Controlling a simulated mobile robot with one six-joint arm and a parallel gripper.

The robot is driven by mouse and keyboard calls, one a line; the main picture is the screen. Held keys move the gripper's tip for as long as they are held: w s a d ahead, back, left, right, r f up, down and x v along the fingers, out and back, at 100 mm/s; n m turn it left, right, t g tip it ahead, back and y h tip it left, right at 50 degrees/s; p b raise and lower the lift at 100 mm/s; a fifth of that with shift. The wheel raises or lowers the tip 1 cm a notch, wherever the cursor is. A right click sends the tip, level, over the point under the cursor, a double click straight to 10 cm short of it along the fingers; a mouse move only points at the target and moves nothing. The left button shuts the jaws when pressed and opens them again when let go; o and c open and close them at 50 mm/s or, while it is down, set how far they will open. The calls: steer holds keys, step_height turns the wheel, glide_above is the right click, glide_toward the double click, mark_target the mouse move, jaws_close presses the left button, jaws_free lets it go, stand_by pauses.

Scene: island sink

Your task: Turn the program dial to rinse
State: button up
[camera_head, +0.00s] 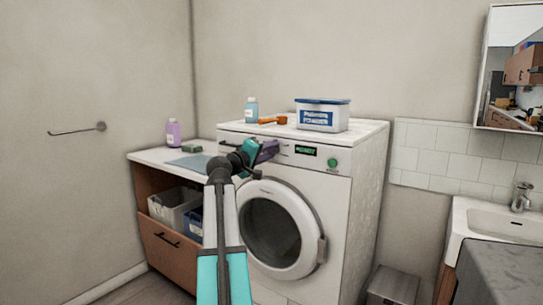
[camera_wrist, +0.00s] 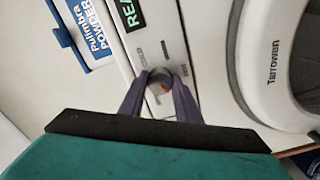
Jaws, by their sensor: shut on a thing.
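The program dial (camera_wrist: 159,84) is a small grey knob with a red mark on the washing machine's front panel, seen in the wrist view. The printed labels around it are too small to read. My gripper (camera_wrist: 160,86) has its two dark fingers on either side of the dial and is shut on it. In the head view my gripper (camera_head: 268,150) is at the panel and hides the dial. The white washing machine (camera_head: 338,215) has its round door (camera_head: 313,243) shut. Its green-lit display (camera_head: 305,150) seems to read "READY".
A powder box (camera_head: 322,115), an orange scoop (camera_head: 273,120) and a blue bottle (camera_head: 251,109) stand on top of the machine. A green button (camera_head: 332,163) is right of the display. A counter with a purple bottle (camera_head: 173,133) is at left, a sink (camera_head: 500,221) at right.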

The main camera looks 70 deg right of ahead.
steer(key=shift+s+f, duration=0.1)
steer(key=shift+s, duration=0.15)
steer(key=o, duration=1.1)
steer(key=shift+c, duration=0.2)
steer(key=shift+w, duration=0.1)
steer(key=shift+a, duration=0.1)
steer(key=p+v, duration=0.1)
steer(key=v, duration=1.2)
steer(key=shift+a, duration=0.3)
steer(key=shift+w, duration=0.15)
